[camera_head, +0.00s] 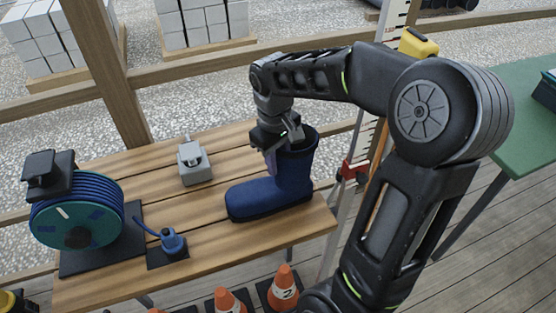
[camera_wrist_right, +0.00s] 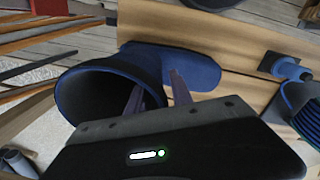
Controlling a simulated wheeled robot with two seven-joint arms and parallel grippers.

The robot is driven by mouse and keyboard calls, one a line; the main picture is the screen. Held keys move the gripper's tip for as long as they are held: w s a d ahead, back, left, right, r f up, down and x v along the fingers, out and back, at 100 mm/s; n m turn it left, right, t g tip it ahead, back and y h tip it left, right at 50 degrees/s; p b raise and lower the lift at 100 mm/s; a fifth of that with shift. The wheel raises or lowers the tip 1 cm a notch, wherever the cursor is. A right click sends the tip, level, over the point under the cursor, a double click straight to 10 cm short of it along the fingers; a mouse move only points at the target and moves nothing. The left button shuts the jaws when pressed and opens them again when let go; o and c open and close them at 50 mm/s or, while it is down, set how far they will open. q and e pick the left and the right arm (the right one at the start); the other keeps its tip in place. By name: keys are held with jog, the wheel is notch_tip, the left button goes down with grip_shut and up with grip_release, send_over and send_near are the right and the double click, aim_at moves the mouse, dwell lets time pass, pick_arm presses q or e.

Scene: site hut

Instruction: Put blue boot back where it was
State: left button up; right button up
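The blue boot (camera_head: 275,187) stands upright on the wooden bench near its right end, toe to the left. My right gripper (camera_head: 272,150) reaches down at the boot's shaft from above. In the right wrist view, its two fingers (camera_wrist_right: 157,92) stand apart on either side of the near rim of the boot (camera_wrist_right: 190,68), one inside the opening and one outside over the foot. A gap shows between the fingers, so the gripper looks open. The inner finger is hidden by the shaft in the head view. My left gripper is not in view.
A cable reel (camera_head: 75,215) stands at the bench's left, with a small blue can-like object (camera_head: 172,241) and a grey box (camera_head: 194,163) nearby. Orange cones (camera_head: 285,285) stand below the front edge. A measuring staff (camera_head: 345,200) rises just right of the bench, near my arm.

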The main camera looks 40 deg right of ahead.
notch_tip(320, 180, up, 12)
jog(key=shift+a+r+p, duration=0.15)
jog(key=shift+a+p, duration=0.2)
jog(key=shift+o, duration=0.3)
dwell(0.3)
